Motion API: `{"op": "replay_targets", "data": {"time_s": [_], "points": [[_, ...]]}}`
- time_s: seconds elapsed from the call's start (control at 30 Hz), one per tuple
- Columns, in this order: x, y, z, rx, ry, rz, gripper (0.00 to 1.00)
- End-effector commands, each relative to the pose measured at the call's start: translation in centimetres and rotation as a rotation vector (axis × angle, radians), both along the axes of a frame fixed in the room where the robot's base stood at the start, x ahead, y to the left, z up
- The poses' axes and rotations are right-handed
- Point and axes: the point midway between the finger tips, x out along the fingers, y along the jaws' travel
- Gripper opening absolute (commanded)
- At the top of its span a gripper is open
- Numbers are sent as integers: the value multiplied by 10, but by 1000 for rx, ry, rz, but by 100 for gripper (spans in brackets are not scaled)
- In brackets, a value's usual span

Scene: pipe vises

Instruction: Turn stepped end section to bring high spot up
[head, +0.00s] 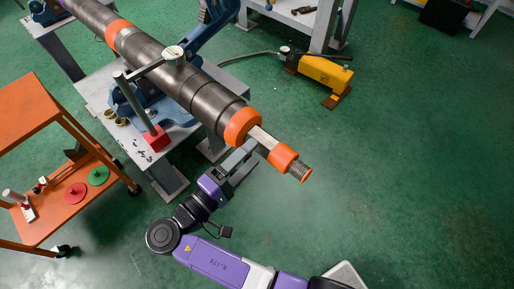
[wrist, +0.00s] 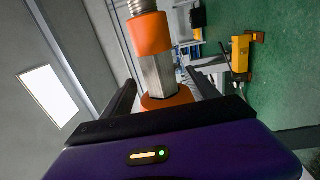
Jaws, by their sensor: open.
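A long dark steel pipe (head: 178,74) lies across the bench in blue vises. Its near end passes an orange collar (head: 242,125) and narrows to a bare flat-sided section (head: 262,138). Beyond that are another orange collar (head: 283,157) and a threaded tip (head: 300,173). The flat-sided section also shows in the wrist view (wrist: 160,76). My gripper (head: 249,158) is open and empty just below and beside this end. In the wrist view its fingers (wrist: 161,82) stand on either side of the flat section; contact cannot be told. A dial gauge (head: 174,54) sits over the pipe; its reading is illegible.
The gauge's stand has a red base (head: 156,138) on the grey bench (head: 103,88). An orange cart (head: 62,208) stands at left with red and green discs. A yellow pump (head: 325,73) is on the floor behind. The green floor at right is clear.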

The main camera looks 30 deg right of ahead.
Motion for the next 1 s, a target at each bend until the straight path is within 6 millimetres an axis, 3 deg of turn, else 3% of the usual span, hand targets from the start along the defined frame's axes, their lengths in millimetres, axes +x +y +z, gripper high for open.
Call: {"op": "replay_targets", "data": {"time_s": [0.1,0.3,0.9,1.0], "points": [[-5,19,-3,0,-1,3,69],[-11,35,-3,0,0,1,69],[-12,37,-3,0,0,1,69],[-5,40,-3,0,1,31,69]]}}
